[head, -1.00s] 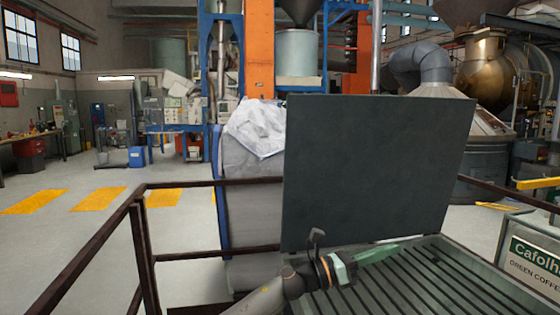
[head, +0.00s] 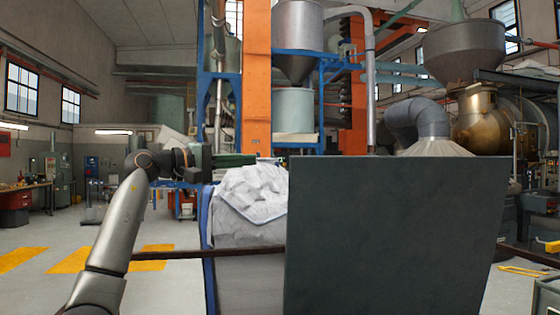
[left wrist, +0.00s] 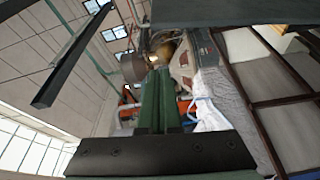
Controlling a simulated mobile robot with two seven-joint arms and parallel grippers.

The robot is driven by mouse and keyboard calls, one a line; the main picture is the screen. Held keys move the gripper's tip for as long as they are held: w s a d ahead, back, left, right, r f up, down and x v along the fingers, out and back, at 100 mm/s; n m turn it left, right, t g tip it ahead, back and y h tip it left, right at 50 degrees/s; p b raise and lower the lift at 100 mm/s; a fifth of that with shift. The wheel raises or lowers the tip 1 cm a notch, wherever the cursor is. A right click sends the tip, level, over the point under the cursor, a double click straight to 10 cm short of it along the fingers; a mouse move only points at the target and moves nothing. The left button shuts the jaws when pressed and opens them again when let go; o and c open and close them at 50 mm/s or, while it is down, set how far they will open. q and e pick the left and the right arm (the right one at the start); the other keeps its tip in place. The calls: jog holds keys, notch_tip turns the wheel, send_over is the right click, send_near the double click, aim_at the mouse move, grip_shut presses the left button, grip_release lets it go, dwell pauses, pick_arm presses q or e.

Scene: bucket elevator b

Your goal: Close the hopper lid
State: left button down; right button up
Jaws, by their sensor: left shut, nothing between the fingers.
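The hopper lid (head: 395,235) is a flat dark grey panel standing upright, open, at the right of the head view. Its lower edge is out of frame. My left gripper (head: 252,159) is raised to the left of the lid, level with its top edge and apart from it in the picture. Its green fingers point right and are shut with nothing between them. In the left wrist view, the fingers (left wrist: 158,75) lie side by side. The hopper's grate is not visible in the head view. My right gripper is not in view.
A big bag with white crumpled top (head: 255,195) stands behind the lid's left side. A brown railing (head: 180,254) crosses in front of it. Orange columns (head: 257,75) and a grey duct (head: 420,115) stand behind. There is open air left of the lid.

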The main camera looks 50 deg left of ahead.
pick_arm(q)
jog(key=r+p+x, duration=0.1)
jog(key=p+x, duration=0.2)
jog(key=x, duration=0.6)
jog(key=shift+s+d+f+b, duration=0.2)
jog(key=shift+s+d+b, duration=0.1)
jog(key=shift+d, duration=0.25)
jog(key=shift+s+d+f+b, duration=0.2)
jog(key=shift+d+b, duration=0.1)
jog(key=shift+d, duration=0.25)
jog(key=shift+s+d+f+b, duration=0.2)
jog(key=shift+s+d+b, duration=0.1)
jog(key=shift+d, duration=0.25)
jog(key=shift+f, duration=0.1)
